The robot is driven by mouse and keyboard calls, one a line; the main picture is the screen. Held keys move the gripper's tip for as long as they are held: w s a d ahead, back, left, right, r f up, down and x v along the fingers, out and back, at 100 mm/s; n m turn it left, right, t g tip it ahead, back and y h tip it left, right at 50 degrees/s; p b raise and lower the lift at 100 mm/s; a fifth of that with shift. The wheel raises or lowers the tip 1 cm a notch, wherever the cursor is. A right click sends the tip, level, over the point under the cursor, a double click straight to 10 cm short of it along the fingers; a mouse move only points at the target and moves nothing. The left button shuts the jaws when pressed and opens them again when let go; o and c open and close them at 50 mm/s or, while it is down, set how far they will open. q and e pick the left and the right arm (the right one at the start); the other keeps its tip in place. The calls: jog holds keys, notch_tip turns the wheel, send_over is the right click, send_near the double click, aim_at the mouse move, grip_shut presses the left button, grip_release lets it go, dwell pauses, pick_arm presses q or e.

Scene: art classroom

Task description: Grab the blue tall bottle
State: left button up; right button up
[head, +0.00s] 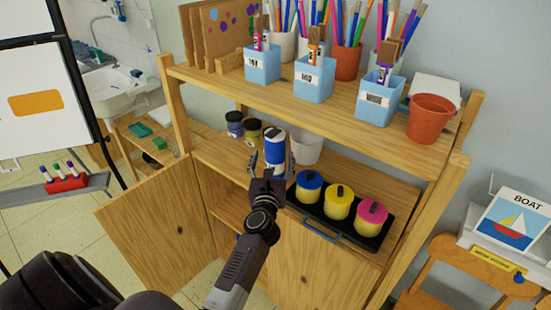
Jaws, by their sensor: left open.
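The blue tall bottle (274,150), with a white top, stands upright on the middle shelf of the wooden shelf unit (215,150). My left gripper (272,163) is open, its fingers pointing at the bottle, one to the left and one to the right of its lower part in the picture. I cannot tell whether the fingers touch it or are still in front of it. The gripper hides the bottle's base. My right gripper is not in view.
A white cup (306,147) stands close right of the bottle. Two dark jars (235,124) (253,131) stand to its left. A black tray (372,243) with three lidded pots is at right. The upper shelf (220,80) overhangs. A cabinet door (150,225) stands open below.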

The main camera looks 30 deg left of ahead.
pick_arm(q)
jog(key=x, duration=0.5)
jog(key=shift+w, duration=0.3)
jog(key=shift+r, duration=0.1)
jog(key=c, duration=1.8)
jog(key=shift+r, duration=0.1)
grip_shut()
jog(key=shift+r, duration=0.1)
